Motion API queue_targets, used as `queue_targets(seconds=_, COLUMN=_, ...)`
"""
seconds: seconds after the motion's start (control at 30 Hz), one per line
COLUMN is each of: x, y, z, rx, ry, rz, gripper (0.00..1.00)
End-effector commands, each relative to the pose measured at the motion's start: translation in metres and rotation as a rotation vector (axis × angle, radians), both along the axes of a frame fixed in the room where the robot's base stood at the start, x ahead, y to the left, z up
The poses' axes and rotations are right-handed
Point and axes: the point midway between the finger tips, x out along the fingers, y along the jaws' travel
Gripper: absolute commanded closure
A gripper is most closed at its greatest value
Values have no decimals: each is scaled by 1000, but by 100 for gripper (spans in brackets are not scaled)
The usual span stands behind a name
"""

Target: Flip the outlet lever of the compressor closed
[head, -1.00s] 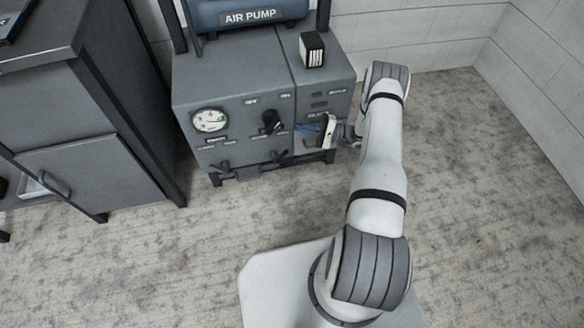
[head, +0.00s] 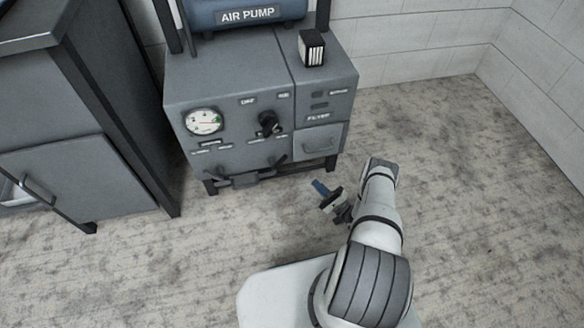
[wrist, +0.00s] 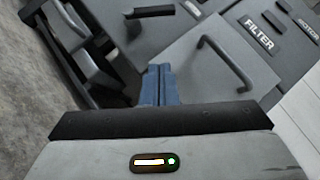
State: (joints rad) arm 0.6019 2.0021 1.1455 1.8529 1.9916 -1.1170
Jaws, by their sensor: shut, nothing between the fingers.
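The compressor is a grey cabinet (head: 230,85) with a blue tank (head: 245,14) marked AIR PUMP on top. On its front are a round gauge (head: 203,121) and a black knob (head: 268,123). Low on the front are two dark lever-like parts, one at the left (head: 222,167) and one at the right (head: 278,161); I cannot read which is the outlet. My gripper (head: 319,187) has blue fingers, shut and empty, in front of and below the cabinet's right side, apart from it. In the wrist view the fingers (wrist: 158,84) are together.
A FILTER panel (head: 319,138) with a bar handle fills the cabinet's lower right; its handle (wrist: 225,62) shows ahead in the wrist view. A small black-and-white box (head: 312,48) sits on top. A grey cupboard (head: 75,170) stands left. Floor at right is clear.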

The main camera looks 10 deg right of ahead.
Motion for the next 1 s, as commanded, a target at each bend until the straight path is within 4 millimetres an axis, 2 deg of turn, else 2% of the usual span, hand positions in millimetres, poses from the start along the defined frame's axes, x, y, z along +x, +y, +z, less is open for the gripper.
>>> queue_targets(seconds=0.27, x=19, y=16, z=10, rx=-1, ry=0, rz=6, gripper=100)
queue_targets(seconds=0.63, x=74, y=62, z=41, rx=-1, ry=0, rz=6, gripper=100)
queue_targets(seconds=0.83, x=72, y=84, z=58, rx=0, ry=2, rz=5, gripper=100)
queue_targets(seconds=1.0, x=71, y=90, z=63, rx=-1, ry=2, rz=1, gripper=100)
